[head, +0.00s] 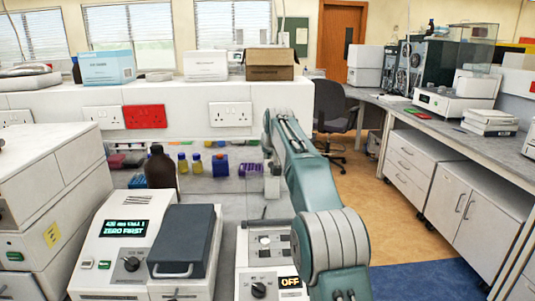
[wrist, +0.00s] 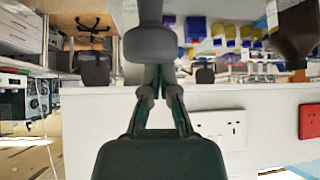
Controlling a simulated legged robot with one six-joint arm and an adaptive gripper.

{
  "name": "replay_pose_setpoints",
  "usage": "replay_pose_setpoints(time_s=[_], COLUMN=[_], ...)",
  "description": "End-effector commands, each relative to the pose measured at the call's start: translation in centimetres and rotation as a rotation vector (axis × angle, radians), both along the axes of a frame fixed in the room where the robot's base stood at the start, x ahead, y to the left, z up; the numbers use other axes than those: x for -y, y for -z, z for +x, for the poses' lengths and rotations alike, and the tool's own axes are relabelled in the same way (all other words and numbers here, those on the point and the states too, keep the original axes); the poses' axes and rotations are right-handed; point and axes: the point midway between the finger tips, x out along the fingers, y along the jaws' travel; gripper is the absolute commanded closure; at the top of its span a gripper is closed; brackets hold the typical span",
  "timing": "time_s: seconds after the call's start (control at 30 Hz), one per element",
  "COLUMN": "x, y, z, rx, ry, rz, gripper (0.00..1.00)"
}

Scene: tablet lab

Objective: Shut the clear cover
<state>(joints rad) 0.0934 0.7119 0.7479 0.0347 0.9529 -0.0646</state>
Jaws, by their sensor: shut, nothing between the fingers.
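A white instrument (head: 270,268) with a knob and an OFF display stands at the bottom middle of the head view. A faint clear panel (head: 256,205), which looks like the clear cover, stands upright behind it; its edges are hard to make out. My arm passes in front of its right side. My gripper (wrist: 161,72) is shut and empty in the wrist view, which is upside down. In the head view I cannot make the gripper out clearly near the arm. I cannot tell how far the fingertips are from the cover.
A white instrument with a lit display (head: 125,232) and a dark grey lid (head: 185,241) stands just left. A brown bottle (head: 160,168) and small yellow-capped bottles (head: 196,163) are behind it. A wall ledge with a white socket (head: 230,114) bounds the back.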

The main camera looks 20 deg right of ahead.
Motion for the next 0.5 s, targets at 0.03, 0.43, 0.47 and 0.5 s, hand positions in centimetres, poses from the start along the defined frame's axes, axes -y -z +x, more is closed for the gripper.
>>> replay_pose_setpoints(time_s=[0.03,0.43,0.47,0.5], x=[0.0,-0.1,-0.1,-0.1], y=[-0.1,0.1,0.2,0.2], z=[-0.4,-2.7,-2.8,-2.8], rx=[0.001,0.000,0.000,0.000], ry=[0.000,0.000,0.000,0.000], rz=[0.000,0.000,0.000,0.000], gripper=[1.00,1.00,1.00,1.00])
